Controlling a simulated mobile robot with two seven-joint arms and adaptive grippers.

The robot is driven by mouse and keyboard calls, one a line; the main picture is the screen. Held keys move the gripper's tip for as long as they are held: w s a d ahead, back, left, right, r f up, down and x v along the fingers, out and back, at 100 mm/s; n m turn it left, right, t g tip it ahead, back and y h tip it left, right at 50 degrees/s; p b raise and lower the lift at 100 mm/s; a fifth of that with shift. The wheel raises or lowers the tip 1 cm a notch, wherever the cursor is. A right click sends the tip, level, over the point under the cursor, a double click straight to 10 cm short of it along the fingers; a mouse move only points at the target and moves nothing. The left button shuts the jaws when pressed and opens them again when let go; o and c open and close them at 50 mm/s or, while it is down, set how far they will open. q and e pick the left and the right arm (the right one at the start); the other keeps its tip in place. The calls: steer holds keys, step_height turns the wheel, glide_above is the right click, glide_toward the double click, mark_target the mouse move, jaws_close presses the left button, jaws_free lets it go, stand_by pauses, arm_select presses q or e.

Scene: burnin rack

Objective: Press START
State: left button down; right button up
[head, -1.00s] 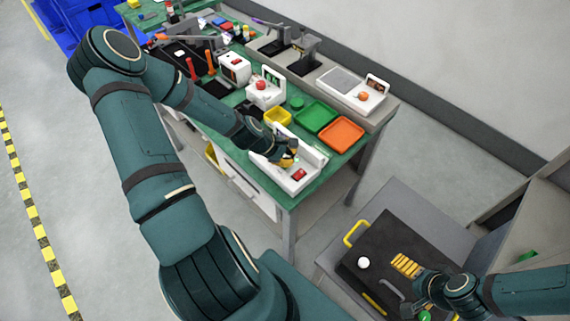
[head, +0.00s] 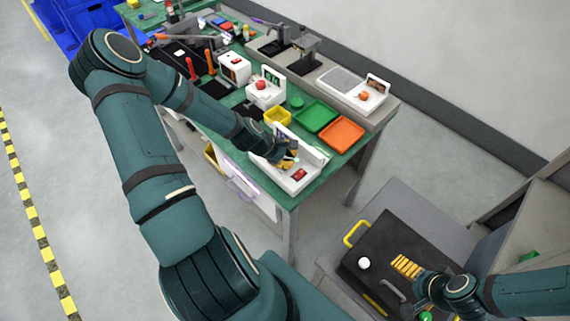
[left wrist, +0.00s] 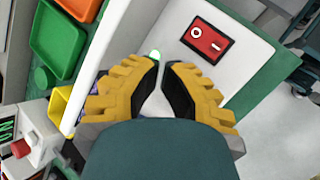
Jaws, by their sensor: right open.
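A white station (head: 298,178) with a raised back wall stands at the front corner of the green bench; a red rocker switch (left wrist: 206,41) sits on its top, also visible in the head view (head: 300,174). A small glowing green spot (left wrist: 155,54) shows just past my left fingertips; no START label is readable. My left gripper (left wrist: 161,70) is over this station, its yellow-and-black fingers nearly together at the tips with nothing seen between them. Touch with the green spot cannot be told. My right gripper (head: 425,301) is open, low at the right over a black case.
Green (head: 316,117) and orange (head: 342,135) trays and a yellow bin (head: 277,116) lie behind the station. A white device with a red button (head: 263,88) stands to the left. The black case (head: 385,240) has a yellow handle. Open floor lies left.

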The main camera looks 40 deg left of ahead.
stand_by(0.3)
arm_select(q)
steer(key=shift+r+p, duration=0.9)
steer(key=shift+r, duration=0.05)
step_height(320, 180, up, 5)
steer(key=p, duration=0.4)
stand_by(0.7)
